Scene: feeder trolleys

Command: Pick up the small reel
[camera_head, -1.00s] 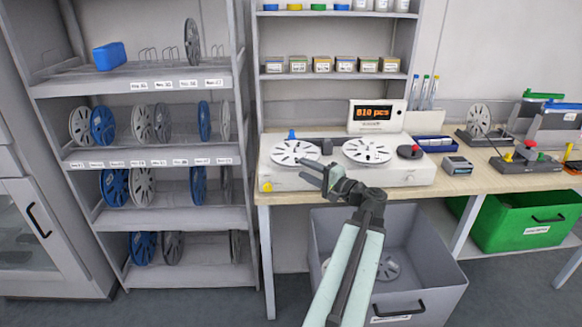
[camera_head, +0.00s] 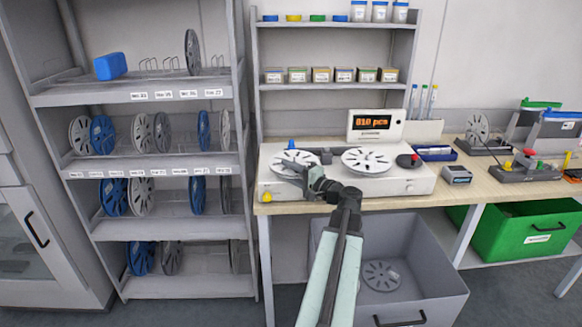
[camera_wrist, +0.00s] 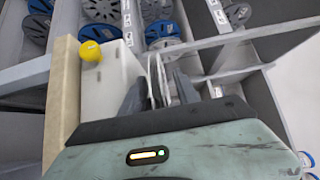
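The small reel, a white slotted disc (camera_head: 283,158), lies flat on the left side of the white counting machine (camera_head: 405,184) on the bench. A similar white reel (camera_head: 366,160) lies flat on its right side. My gripper (camera_head: 293,168) is at the front right of the left reel and hides part of it. In the wrist view, the dark fingers of my gripper (camera_wrist: 158,90) stand apart, with the thin pale edges of the reel (camera_wrist: 158,78) seen edge-on between them. They look open around the reel's rim; contact is not clear.
A shelf rack (camera_head: 150,168) with blue and grey reels stands close on the left. A grey bin (camera_head: 440,290) with a reel in it is under the bench. A yellow knob (camera_wrist: 91,51) sits on the machine's front. A display (camera_head: 376,124) stands behind.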

